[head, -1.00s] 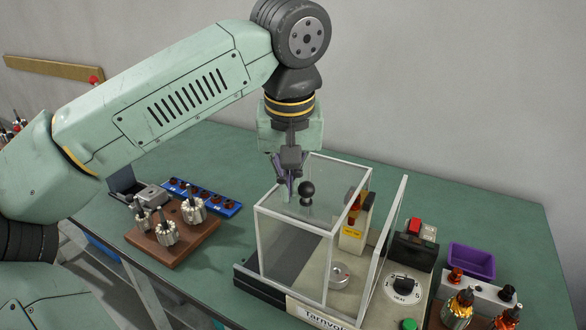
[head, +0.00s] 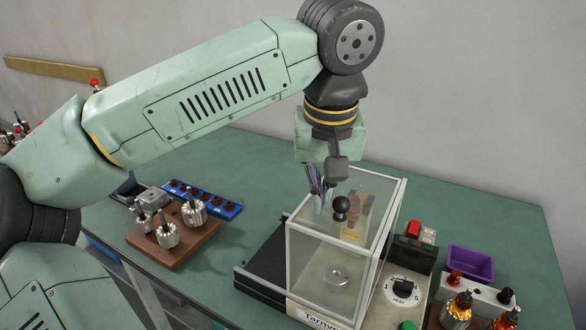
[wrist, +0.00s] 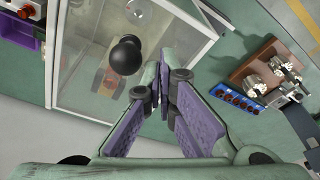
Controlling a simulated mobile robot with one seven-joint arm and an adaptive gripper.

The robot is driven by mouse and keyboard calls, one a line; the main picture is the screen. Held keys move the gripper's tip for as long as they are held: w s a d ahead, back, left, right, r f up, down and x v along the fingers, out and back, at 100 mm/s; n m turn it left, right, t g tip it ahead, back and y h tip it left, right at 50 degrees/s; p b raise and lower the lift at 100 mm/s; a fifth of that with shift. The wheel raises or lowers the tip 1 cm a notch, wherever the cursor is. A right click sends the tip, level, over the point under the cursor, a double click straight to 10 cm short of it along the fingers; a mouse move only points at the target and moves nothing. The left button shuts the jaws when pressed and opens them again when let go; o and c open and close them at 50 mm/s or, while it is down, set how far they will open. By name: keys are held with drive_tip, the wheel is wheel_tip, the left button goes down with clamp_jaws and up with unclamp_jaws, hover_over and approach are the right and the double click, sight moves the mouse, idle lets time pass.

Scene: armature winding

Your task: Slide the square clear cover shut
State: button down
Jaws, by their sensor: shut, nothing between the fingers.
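The square clear cover (head: 310,258) is a box of transparent panels with pale edges and a black ball knob (head: 341,204) on its top. It now stands over the machine's round metal part, with its right side against the upright clear panel at the right. My gripper (head: 318,203) is shut and empty, with its fingertips at the left of the knob, close to the cover's top. In the wrist view the shut fingertips (wrist: 163,85) are beside the black knob (wrist: 126,57). I cannot tell whether they touch it.
The dark slide base (head: 268,270) is bare left of the cover. A wooden block with several armatures (head: 172,240) and a blue strip (head: 222,205) lie further left.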

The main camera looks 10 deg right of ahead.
drive_tip(key=shift+w+a+r+p, duration=0.1)
drive_tip(key=shift+r+p, duration=0.5)
drive_tip(key=shift+r, duration=0.75)
drive_tip(key=shift+w+a+r, duration=0.1)
drive_tip(key=shift+a+r, duration=0.05)
drive_tip(key=shift+r, duration=0.5)
drive_tip(key=shift+w+a+r, duration=0.15)
drive_tip(key=shift+a+r, duration=0.05)
drive_tip(key=shift+r, duration=0.5)
drive_tip(key=shift+w+a+r, duration=0.1)
drive_tip(key=shift+a+r, duration=0.05)
drive_tip(key=shift+r, duration=0.5)
drive_tip(key=shift+d, duration=0.1)
